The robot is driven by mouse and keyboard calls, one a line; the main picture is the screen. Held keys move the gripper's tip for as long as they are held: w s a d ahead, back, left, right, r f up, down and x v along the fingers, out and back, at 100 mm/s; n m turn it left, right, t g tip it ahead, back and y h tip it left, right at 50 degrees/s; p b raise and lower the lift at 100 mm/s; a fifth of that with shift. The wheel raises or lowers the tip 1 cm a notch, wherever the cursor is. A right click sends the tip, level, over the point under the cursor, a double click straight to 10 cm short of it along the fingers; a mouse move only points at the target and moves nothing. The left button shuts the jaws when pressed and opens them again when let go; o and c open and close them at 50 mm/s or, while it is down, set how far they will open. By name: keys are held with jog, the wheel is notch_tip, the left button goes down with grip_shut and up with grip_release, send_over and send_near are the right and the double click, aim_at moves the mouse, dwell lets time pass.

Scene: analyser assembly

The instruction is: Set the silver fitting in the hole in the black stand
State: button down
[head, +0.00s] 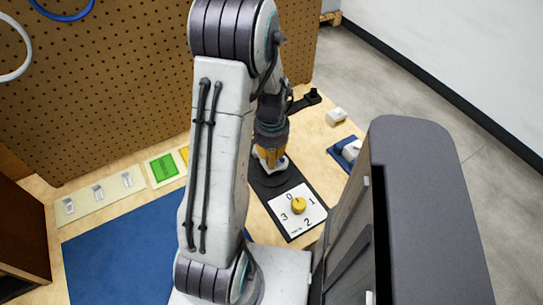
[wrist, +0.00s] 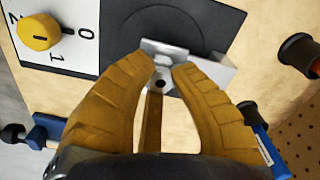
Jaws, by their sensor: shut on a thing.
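The silver fitting (wrist: 165,52) is a bent, bracket-like metal piece between my fingertips in the wrist view. Its pale edge (wrist: 218,72) extends to the right behind a finger. My gripper (wrist: 162,70) has orange fingers, shut on the fitting. In the head view my gripper (head: 268,160) points down over a flat black base (head: 268,186). This black base also shows in the wrist view (wrist: 212,22), with a faint round outline partly covered by the fitting. No hole in it is clearly visible. I cannot tell whether the fitting touches the base.
Black fixtures (head: 312,96) stand behind, beside a white block (head: 337,115). A blue-based part (head: 350,150) lies right. A blue mat (head: 115,245) and pegboard (head: 90,90) are left.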

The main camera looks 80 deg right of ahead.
jog(key=shift+c, duration=2.3)
grip_release()
jog(key=shift+r+p, duration=2.6)
jog(key=shift+r, duration=0.95)
